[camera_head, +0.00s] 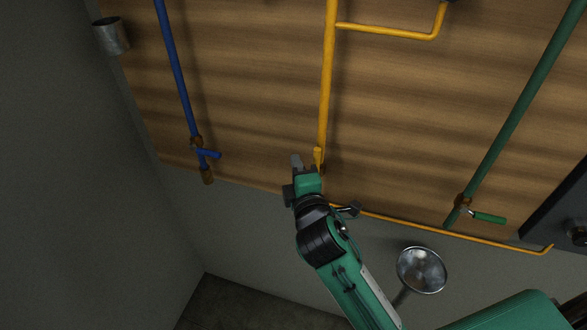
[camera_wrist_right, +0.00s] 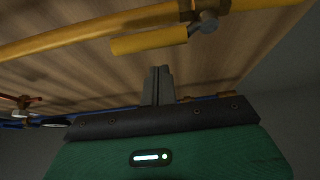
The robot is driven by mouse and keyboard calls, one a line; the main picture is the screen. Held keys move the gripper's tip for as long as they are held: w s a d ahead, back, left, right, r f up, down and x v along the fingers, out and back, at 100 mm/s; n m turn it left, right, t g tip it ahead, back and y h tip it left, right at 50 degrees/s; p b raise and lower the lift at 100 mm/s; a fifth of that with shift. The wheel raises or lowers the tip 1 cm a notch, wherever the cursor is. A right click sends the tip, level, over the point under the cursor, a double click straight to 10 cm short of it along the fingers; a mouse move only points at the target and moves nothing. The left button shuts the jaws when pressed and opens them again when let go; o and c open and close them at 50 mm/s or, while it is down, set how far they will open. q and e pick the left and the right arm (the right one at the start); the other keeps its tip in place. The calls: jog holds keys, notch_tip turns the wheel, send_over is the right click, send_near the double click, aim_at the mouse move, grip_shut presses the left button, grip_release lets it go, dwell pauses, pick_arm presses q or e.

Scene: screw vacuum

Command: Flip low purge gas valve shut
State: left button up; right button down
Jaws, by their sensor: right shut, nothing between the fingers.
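A yellow pipe (camera_head: 327,90) runs down the wooden panel to a valve with a yellow handle (camera_head: 318,155). In the right wrist view the yellow handle (camera_wrist_right: 150,40) lies close beside the pipe, nearly parallel to it, and joins a brass valve body (camera_wrist_right: 208,14). My right gripper (camera_head: 297,161) is just left of the handle in the head view. In the right wrist view its fingers (camera_wrist_right: 158,72) are shut together and empty, with their tips near the handle. I cannot tell whether they touch it. My left gripper is not in view.
A blue pipe (camera_head: 175,70) with a blue-handled valve (camera_head: 210,154) is at left. A green pipe (camera_head: 515,110) with a green-handled valve (camera_head: 488,218) is at right. A round metal dish (camera_head: 421,270) is below the panel. A metal cup (camera_head: 111,36) is at upper left.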

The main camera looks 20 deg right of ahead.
jog(key=shift+s+d+p, duration=0.15)
jog(key=shift+s+d, duration=0.15)
jog(key=shift+d, duration=0.25)
jog(key=shift+s+d+p, duration=0.15)
jog(key=shift+s+d, duration=0.15)
jog(key=shift+d, duration=0.25)
